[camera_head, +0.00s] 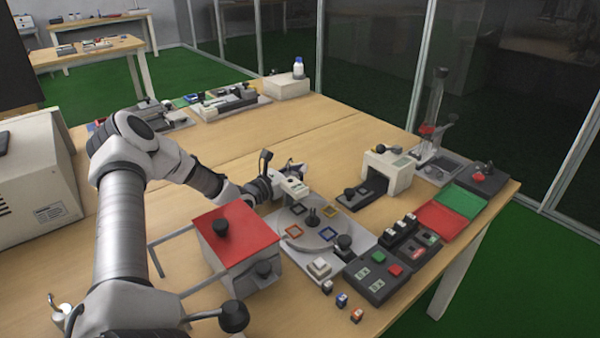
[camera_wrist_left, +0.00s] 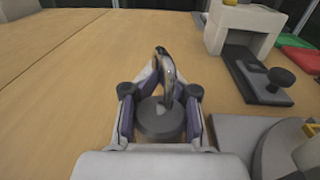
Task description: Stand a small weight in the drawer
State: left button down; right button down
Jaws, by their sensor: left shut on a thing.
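My left gripper (camera_head: 291,178) is above the table, beside the round turntable plate. In the left wrist view its fingers (camera_wrist_left: 166,62) are drawn together at the tips. A white housing (camera_head: 400,172) with a dark opening stands to the right. A low dark slab (camera_head: 347,203) with a black knob reaches out of its mouth. I cannot tell for sure whether this slab is the drawer. My right gripper is not in view.
A box with a red lid (camera_head: 245,225) and black knob stands in front of my left forearm. The turntable (camera_head: 313,241) carries coloured square frames. A button panel (camera_head: 377,284) and red and green plates (camera_head: 459,200) lie to the right.

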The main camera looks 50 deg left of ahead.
pick_arm(q)
jog(key=shift+f, duration=0.1)
jog(key=c, duration=0.9)
grip_release()
